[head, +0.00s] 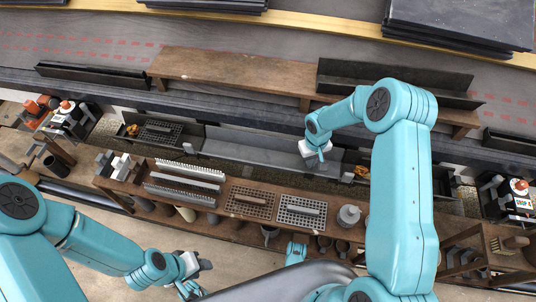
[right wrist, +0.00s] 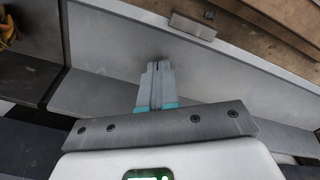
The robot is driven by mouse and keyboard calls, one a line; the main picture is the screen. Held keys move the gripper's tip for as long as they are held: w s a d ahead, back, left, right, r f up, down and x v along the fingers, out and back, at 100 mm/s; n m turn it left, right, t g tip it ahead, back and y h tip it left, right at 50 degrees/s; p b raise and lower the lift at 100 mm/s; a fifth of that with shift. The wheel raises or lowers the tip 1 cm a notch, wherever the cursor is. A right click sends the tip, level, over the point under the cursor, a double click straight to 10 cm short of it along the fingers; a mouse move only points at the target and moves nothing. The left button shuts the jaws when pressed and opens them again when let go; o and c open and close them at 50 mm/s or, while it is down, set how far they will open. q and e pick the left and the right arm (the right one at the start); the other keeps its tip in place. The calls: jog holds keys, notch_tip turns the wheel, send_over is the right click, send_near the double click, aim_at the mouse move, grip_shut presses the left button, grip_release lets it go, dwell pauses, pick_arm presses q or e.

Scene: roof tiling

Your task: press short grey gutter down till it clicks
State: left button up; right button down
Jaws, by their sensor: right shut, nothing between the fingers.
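The short grey gutter (head: 250,154) lies along the eave in the middle of the head view, between darker gutter lengths. In the right wrist view its pale grey inside (right wrist: 105,95) runs across the picture. My right gripper (head: 321,158) is over the right part of this gutter, pointing down. Its fingers (right wrist: 158,68) are shut with nothing between them, and the tips are at or just above the gutter's inside. I cannot tell whether they touch. My left gripper (head: 203,266) is low in the head view, away from the gutter; its jaws are too unclear to read.
A dark gutter (right wrist: 25,70) adjoins on the left. A wooden plank (head: 235,75) lies above on the roof. Dark tile stacks (head: 460,22) lie at the top.

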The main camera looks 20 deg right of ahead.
jog(key=shift+r, duration=0.1)
notch_tip(320, 180, up, 9)
jog(key=p, duration=0.5)
jog(key=shift+p, duration=0.35)
dwell(0.6)
jog(key=s+a+f+y, duration=0.1)
jog(key=s+a, duration=0.2)
jog(key=a, duration=0.1)
jog(key=s+a+f+y, duration=0.1)
jog(key=s+a+f, duration=0.1)
jog(key=s+a, duration=0.2)
jog(key=s+a+f+y, duration=0.1)
jog(key=s+a, duration=0.2)
jog(key=a, duration=0.3)
jog(key=shift+s+a+f+y, duration=0.2)
jog(key=shift+s+f+y, duration=0.1)
jog(key=shift+s+f, duration=0.1)
jog(key=s+a+m, duration=0.2)
jog(key=s+a, duration=0.2)
jog(key=s, duration=0.5)
notch_tip(320, 180, up, 23)
jog(key=s+p, duration=0.1)
jog(key=p, duration=2.2)
jog(key=shift+s+a+r, duration=0.15)
jog(key=shift+s, duration=0.05)
